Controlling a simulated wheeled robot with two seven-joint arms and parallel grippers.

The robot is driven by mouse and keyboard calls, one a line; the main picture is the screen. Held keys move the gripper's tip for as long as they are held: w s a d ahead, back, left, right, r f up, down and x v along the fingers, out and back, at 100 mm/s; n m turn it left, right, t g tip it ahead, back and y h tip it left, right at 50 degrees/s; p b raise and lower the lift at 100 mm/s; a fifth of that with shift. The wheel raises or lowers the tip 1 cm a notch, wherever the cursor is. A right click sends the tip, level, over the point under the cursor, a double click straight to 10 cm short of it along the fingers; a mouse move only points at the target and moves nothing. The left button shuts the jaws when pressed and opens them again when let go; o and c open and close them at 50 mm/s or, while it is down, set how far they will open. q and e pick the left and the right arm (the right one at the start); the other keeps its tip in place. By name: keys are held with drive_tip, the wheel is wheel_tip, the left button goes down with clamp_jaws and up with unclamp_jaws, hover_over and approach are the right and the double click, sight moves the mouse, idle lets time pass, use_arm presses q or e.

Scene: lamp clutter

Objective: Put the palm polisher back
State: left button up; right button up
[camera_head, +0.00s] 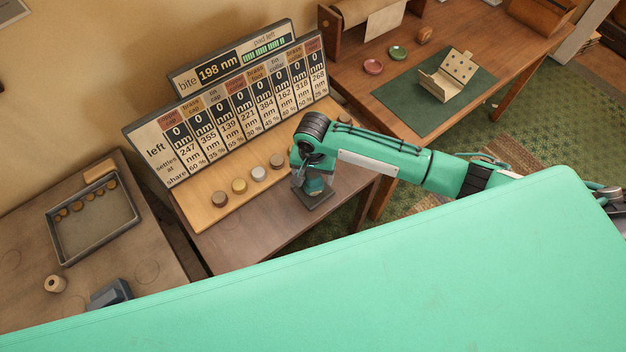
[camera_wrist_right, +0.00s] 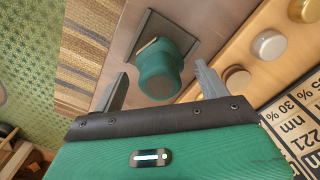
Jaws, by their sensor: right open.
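The green, rounded palm polisher (camera_wrist_right: 160,75) stands on a dark square plate (camera_wrist_right: 187,28) on the brown table, seen from above in the right wrist view. In the head view, the polisher (camera_head: 314,187) shows partly below my right gripper (camera_head: 311,180), and the plate's edge (camera_head: 318,203) shows under it. My right gripper (camera_wrist_right: 163,85) is open, with one finger to each side of the polisher in the picture. I cannot tell whether the fingers touch it. My left gripper is not in view.
A wooden board (camera_head: 208,211) with several round metal pucks stands beside the plate, under a display panel (camera_head: 243,117) with numbers. A grey tray (camera_head: 73,254) lies on the left table. A green mat (camera_head: 400,107) lies on the back desk.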

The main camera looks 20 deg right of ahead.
wheel_tip(320, 180, up, 8)
drive_tip(key=shift+r+b, duration=0.1)
drive_tip(key=shift+b, duration=0.35)
